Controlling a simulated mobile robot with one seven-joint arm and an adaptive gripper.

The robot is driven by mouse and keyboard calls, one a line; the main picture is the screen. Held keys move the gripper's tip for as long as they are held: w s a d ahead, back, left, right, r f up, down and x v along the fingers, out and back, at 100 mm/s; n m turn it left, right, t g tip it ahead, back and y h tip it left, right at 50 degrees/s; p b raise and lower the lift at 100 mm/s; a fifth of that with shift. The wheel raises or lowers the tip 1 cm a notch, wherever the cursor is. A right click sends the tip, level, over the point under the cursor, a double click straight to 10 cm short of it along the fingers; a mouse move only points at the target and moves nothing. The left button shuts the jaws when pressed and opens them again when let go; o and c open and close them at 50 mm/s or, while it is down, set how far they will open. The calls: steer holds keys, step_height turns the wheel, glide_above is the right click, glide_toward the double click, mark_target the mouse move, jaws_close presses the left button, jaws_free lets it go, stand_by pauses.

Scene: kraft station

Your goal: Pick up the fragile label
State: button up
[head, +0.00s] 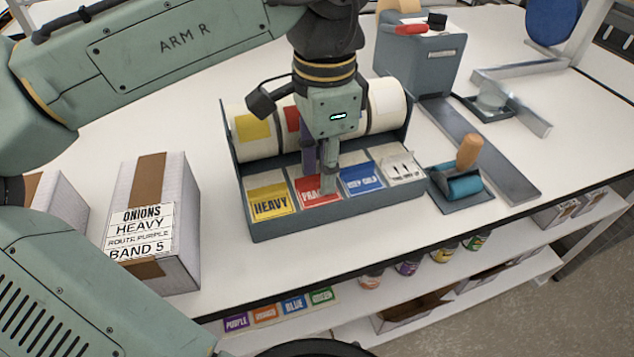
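The fragile label (311,194) is a red card with white lettering, of which "FRA" shows. It lies in the second compartment from the left of the grey label holder (330,216). My gripper (318,180) points down over this compartment, and its fingers hide part of the label. The fingertips look at or just above the label; I cannot tell whether they touch it. A gap shows between the two fingers, with one purple-grey and one green-grey.
Beside the fragile label are a yellow HEAVY label (270,204), a blue label (361,179) and a white label (404,168). An onions box (150,222) stands at left. A roller (463,184) with a wooden handle sits right of the holder.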

steer(key=shift+c, duration=0.6)
jaws_close()
steer(key=shift+r, duration=0.1)
